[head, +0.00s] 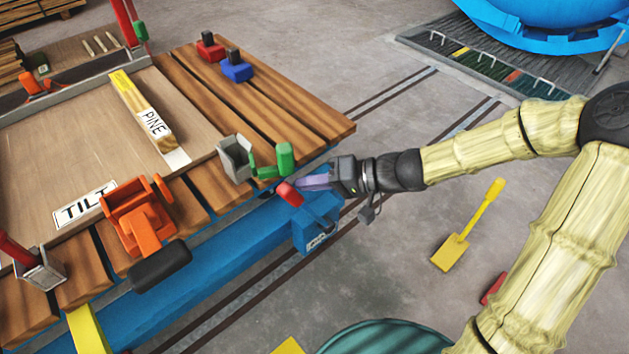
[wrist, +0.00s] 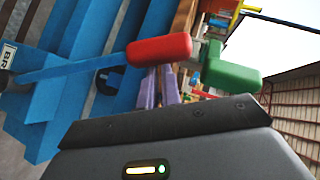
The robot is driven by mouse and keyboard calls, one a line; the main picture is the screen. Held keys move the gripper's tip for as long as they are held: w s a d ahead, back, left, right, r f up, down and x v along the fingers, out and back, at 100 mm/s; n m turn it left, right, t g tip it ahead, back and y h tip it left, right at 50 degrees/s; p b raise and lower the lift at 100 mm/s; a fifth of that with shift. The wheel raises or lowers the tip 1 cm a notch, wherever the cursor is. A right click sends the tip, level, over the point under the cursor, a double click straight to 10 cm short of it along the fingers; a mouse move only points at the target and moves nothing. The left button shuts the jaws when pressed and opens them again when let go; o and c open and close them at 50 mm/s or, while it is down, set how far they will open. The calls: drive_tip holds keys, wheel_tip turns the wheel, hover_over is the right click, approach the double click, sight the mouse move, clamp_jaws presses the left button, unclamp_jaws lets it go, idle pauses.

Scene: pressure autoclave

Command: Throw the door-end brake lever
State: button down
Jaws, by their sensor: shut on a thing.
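The brake lever is a blue bar with a red grip (head: 290,194), at the near right corner of the blue cart frame. Its blue bracket (head: 318,225) carries a small label, too small to read here. In the wrist view the red grip (wrist: 160,50) lies across the picture on its blue bar (wrist: 70,72). My gripper (head: 308,183) reaches in from the right, and its purple fingers (wrist: 159,88) are shut on the red grip. The fingertips are partly hidden behind the grip.
A green handle (head: 285,158) sits close above my fingers, beside a grey bracket (head: 235,158). An orange clamp (head: 140,220) with a black handle is further left. A yellow shovel (head: 468,228) lies on the floor. The blue autoclave (head: 545,25) is at the top right.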

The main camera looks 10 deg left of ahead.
drive_tip(key=shift+f, duration=0.1)
idle(0.3)
drive_tip(key=w+p+v, duration=0.1)
drive_tip(key=p+v, duration=0.2)
drive_tip(key=v, duration=0.3)
drive_tip(key=w+p+v, duration=0.1)
drive_tip(key=p+v, duration=0.2)
drive_tip(key=v, duration=0.3)
drive_tip(key=shift+w+d+r, duration=0.2)
drive_tip(key=shift+w+r, duration=0.2)
drive_tip(key=shift+r, duration=0.05)
